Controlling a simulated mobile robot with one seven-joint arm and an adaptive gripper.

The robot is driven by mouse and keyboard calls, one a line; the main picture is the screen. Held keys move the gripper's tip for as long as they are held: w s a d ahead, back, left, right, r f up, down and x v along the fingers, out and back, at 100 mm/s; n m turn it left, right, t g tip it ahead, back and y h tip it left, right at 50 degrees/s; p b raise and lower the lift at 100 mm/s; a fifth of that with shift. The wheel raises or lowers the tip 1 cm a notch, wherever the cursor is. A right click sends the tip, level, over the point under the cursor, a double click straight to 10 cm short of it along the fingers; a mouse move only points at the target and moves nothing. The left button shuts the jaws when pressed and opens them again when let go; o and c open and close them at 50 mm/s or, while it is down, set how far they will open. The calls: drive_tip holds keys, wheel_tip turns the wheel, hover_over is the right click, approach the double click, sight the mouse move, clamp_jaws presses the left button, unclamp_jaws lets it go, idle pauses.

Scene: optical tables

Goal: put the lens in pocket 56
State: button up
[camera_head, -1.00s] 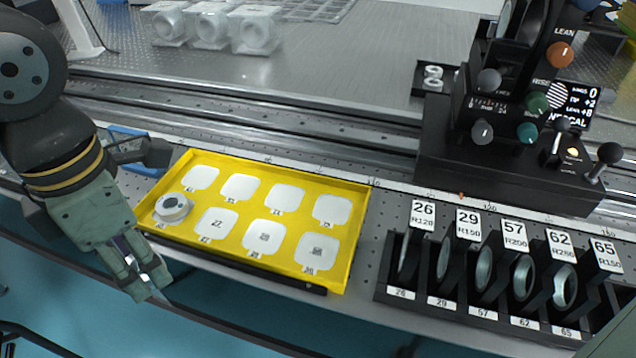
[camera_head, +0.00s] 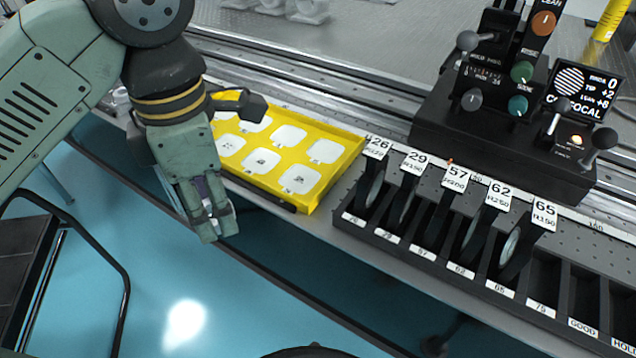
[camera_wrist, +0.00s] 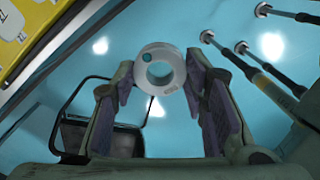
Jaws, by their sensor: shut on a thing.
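The lens (camera_wrist: 160,70) is a pale ring-shaped mount with a teal dot and an open-looking centre. In the wrist view it sits between the purple pads at my fingertips, above the blue floor. My gripper (camera_head: 216,229) is shut on it and hangs in front of the yellow tray's near edge. In the head view I cannot make out the lens at the fingers. The yellow tray (camera_head: 322,198) has white numbered pockets; my arm hides its left end. The pocket digits are too small to read surely, and I see no readable 56.
A black rack (camera_head: 440,262) right of the tray holds upright lenses under cards 26, 29, 57, 62 and 65, with emptier slots to the right. A control box (camera_head: 500,140) with knobs stands behind. A dark-framed stand (camera_head: 110,245) is on the floor at left.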

drive_tip(key=p, duration=0.3)
hover_over(300, 180)
drive_tip(key=shift+s+a+f, duration=0.1)
drive_tip(key=shift+a+f, duration=0.05)
drive_tip(key=shift+f, duration=0.8)
drive_tip(key=shift+f+p, duration=0.3)
drive_tip(key=shift+f, duration=1.25)
drive_tip(key=shift+f, duration=0.1)
drive_tip(key=shift+f+b, duration=0.15)
drive_tip(key=shift+b, duration=0.15)
drive_tip(key=o, duration=0.9)
drive_tip(key=shift+c, duration=0.2)
wheel_tip(300, 180, up, 12)
drive_tip(key=shift+r, duration=0.25)
